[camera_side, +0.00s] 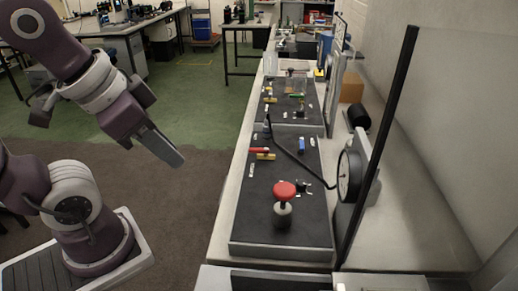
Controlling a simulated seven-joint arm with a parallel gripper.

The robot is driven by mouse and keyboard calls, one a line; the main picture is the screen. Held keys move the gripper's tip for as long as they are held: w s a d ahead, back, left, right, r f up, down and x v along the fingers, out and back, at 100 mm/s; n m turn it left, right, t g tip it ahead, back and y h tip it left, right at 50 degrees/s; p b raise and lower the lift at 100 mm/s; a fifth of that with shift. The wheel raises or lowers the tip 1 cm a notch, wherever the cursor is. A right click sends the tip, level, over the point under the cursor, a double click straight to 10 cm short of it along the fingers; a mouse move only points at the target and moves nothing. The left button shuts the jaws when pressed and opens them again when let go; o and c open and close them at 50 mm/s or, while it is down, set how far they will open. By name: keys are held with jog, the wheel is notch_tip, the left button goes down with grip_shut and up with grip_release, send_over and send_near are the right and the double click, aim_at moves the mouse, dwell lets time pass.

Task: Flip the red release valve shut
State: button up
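A small red lever (259,150) lies across the left part of the dark bench panel, beside a yellow piece (266,157). A round red knob (285,190) stands on a grey cylindrical body (282,214) near the panel's front end. I cannot tell from this view which red part is the release valve, or whether it is open. My gripper (176,160) hangs left of the bench, above the floor, pointing down and right. It is well apart from both red parts. Its fingers look like one block seen edge-on, so their opening is hidden.
A round gauge (348,176) stands at the panel's right edge, with a black hose (289,153) running to it. A blue piece (301,144) is on the panel. A tall dark-edged clear screen (380,140) stands at the right. The space between my gripper and the bench is clear.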

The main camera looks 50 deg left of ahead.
jog(key=w+a+m, duration=0.1)
jog(key=w+m, duration=0.2)
jog(key=m, duration=0.1)
jog(key=w+a+f+m+g+y, duration=0.1)
jog(key=w+m, duration=0.5)
jog(key=m, duration=0.1)
jog(key=shift+w+a+f+m+y, duration=0.2)
jog(key=shift+a+m+y, duration=0.1)
jog(key=shift+a+y, duration=0.1)
grip_shut()
jog(key=w+a+f+m+g+y, duration=0.1)
jog(key=w+f+m, duration=0.6)
jog(key=w+m, duration=0.3)
jog(key=m, duration=0.4)
jog(key=shift+w+a, duration=0.2)
